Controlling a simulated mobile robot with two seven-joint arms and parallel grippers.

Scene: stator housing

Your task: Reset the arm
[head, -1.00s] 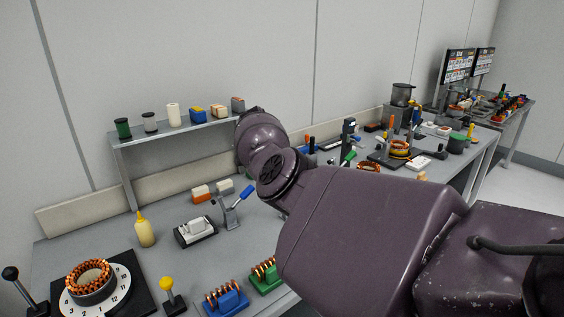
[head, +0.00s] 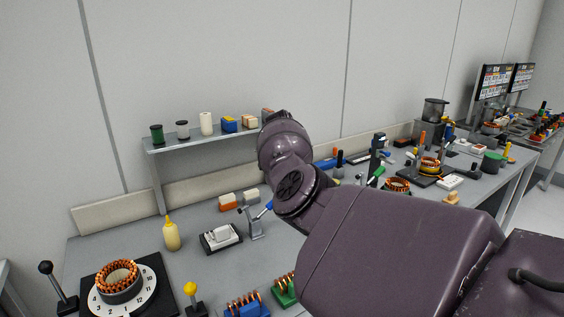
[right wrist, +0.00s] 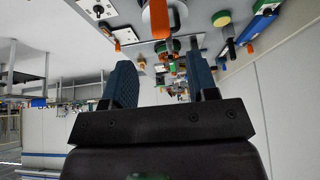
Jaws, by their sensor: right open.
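My right arm (head: 400,240) comes in from the lower right of the head view and reaches over the bench, raised above it. Its gripper is hidden behind the arm there. In the right wrist view my right gripper (right wrist: 163,85) is open, its two blue ribbed fingers well apart with nothing held between them. The bench and its parts show far beyond the fingertips. My left gripper is in neither view.
The grey bench (head: 200,275) holds a copper-wound stator on a numbered dial (head: 103,296), a yellow bottle (head: 171,234) and a white-topped fixture (head: 221,238). A shelf (head: 200,138) with spools stands at the back. More stators and tools lie to the right.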

